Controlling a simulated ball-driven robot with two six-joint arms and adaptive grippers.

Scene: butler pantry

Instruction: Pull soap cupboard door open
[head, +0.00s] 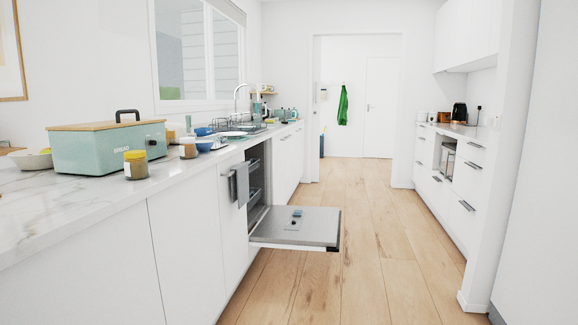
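White cupboard doors line the left counter front. One plain door panel (197,257) is shut and shows no handle. A narrower door panel (234,225) beside the dishwasher has a grey towel (240,184) hanging at its top. Further back, past the dishwasher, more white fronts (286,160) look shut. I cannot tell which of these is the soap cupboard. Neither of my grippers is in view.
The dishwasher door (297,228) is folded down across the left part of the aisle. The wooden floor (372,235) is clear to its right. Drawers with dark handles (466,206) line the right side. A bread box (107,147) and jars stand on the left counter (95,198).

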